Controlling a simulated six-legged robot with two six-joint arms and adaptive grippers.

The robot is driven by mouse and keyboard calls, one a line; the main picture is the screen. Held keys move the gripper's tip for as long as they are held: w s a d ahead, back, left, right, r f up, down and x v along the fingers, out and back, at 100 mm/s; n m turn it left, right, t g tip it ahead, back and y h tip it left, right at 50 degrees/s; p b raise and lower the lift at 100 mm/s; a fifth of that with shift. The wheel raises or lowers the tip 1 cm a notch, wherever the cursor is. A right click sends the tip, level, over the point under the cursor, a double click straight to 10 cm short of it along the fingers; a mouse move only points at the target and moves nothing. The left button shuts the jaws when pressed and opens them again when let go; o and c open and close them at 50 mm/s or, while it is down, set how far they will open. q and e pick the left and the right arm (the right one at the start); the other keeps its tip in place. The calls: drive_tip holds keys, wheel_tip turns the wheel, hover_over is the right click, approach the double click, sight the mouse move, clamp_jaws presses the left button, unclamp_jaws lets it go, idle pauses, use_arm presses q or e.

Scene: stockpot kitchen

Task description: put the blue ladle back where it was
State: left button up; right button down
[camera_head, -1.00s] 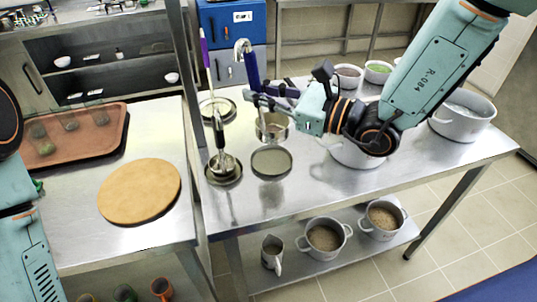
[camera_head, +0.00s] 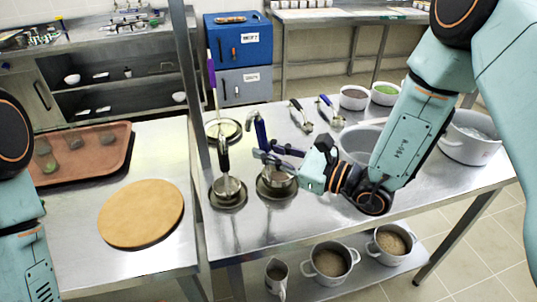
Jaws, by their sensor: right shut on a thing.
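My right gripper (camera_head: 279,155) is shut on the handle of the blue ladle (camera_head: 261,131). The ladle is about upright, with its hooked top above the fingers. Its steel bowl (camera_head: 276,179) is over a dark round saucer (camera_head: 277,195), inside the saucer's outline. I cannot tell whether the bowl touches it. A black-handled ladle (camera_head: 227,183) stands in a saucer (camera_head: 229,204) just left. A purple-handled ladle (camera_head: 212,85) stands behind it, at another saucer (camera_head: 236,128). My left arm shows at the left edge, but its gripper is out of view.
Two utensils (camera_head: 301,117) (camera_head: 329,113) lie at the back of the steel table (camera_head: 310,235). A big pot (camera_head: 362,143) is behind my right forearm, another pot (camera_head: 470,137) at right. A post stands left of the ladles. A wooden board (camera_head: 141,214) and brown tray (camera_head: 90,172) are on the left counter.

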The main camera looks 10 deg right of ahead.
drive_tip(key=shift+f, duration=0.4)
drive_tip(key=shift+a, duration=0.2)
drive_tip(key=shift+d+f, duration=0.1)
drive_tip(key=shift+f, duration=0.1)
drive_tip(key=c, duration=1.7)
unclamp_jaws()
drive_tip(key=o, duration=0.4)
drive_tip(key=shift+c, duration=0.2)
drive_tip(key=shift+r, duration=0.1)
